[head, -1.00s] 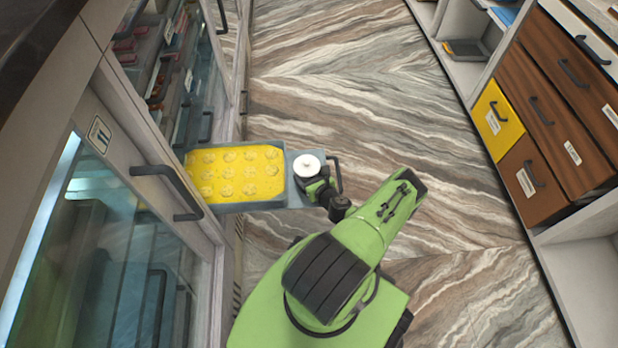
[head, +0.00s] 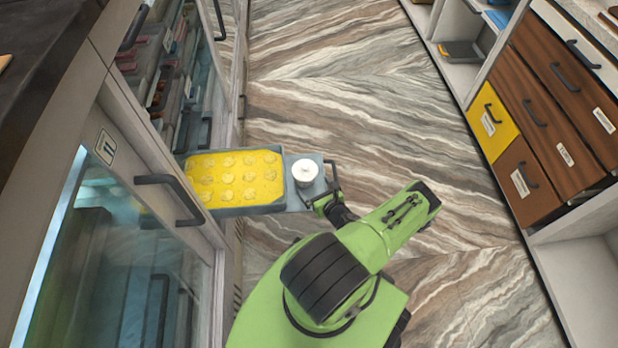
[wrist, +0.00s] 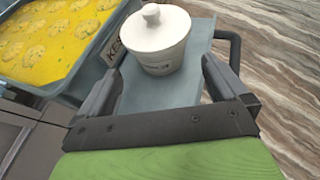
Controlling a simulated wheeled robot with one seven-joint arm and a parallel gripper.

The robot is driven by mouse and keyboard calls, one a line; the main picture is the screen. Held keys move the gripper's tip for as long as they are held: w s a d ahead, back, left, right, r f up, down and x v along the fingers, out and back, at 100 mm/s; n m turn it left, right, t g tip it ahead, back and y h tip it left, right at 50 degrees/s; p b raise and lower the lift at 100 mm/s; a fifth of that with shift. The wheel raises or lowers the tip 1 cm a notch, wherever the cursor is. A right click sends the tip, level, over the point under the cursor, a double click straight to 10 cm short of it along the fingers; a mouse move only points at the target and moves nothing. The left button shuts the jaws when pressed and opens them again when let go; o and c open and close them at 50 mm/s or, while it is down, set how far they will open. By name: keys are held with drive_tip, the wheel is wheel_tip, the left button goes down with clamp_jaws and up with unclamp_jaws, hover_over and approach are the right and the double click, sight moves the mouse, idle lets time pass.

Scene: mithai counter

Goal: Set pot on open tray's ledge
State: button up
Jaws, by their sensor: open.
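A white lidded pot (head: 305,172) stands upright on the flat grey ledge (head: 295,199) at the right end of the pulled-out tray (head: 250,208). In the wrist view the pot (wrist: 160,45) has a round knob on its lid and small dark lettering low on its side. It rests on the ledge (wrist: 195,92), just ahead of my gripper. My gripper (head: 322,196) is open. In the wrist view its two fingers (wrist: 160,82) are spread wide, apart from the pot, with bare ledge between them.
Yellow sweets in rows (head: 237,175) fill the tray left of the ledge. The tray's dark handle (head: 335,178) is at its right end. The glass-fronted counter with a door handle (head: 170,192) stands left. Drawers (head: 545,120) line the right. Patterned floor lies clear between.

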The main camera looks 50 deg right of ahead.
drive_tip(key=p+v, duration=0.1)
drive_tip(key=v, duration=0.4)
drive_tip(key=shift+s+a, duration=0.1)
drive_tip(key=shift+s, duration=0.05)
drive_tip(key=w+r+n+y, duration=0.75)
drive_tip(key=r+n, duration=0.35)
drive_tip(key=n, duration=0.2)
drive_tip(key=w+a+r+n+g+y, duration=0.1)
drive_tip(key=w+a+r+n+g, duration=0.25)
drive_tip(key=a+r+n, duration=0.35)
drive_tip(key=w+a+r+n+g+y, duration=0.1)
drive_tip(key=w+a+r+n+g, duration=0.3)
drive_tip(key=r+n, duration=0.5)
drive_tip(key=s+a+r+n+h, duration=0.1)
drive_tip(key=s+a+r+n, duration=0.15)
drive_tip(key=a+r, duration=0.35)
drive_tip(key=s+a+r+n+h, duration=0.1)
drive_tip(key=a+r+n, duration=0.3)
drive_tip(key=a+r, duration=0.25)
drive_tip(key=s+a+r+n, duration=0.1)
drive_tip(key=s+r+n, duration=0.1)
drive_tip(key=s, duration=0.2)
drive_tip(key=s+a+r+n+h, duration=0.1)
drive_tip(key=s+a+r, duration=0.1)
drive_tip(key=s+r, duration=0.1)
drive_tip(key=s+a+r+n+t, duration=0.1)
drive_tip(key=s+a+r+n, duration=0.1)
drive_tip(key=s, duration=0.4)
drive_tip(key=shift+r+n+h, duration=0.35)
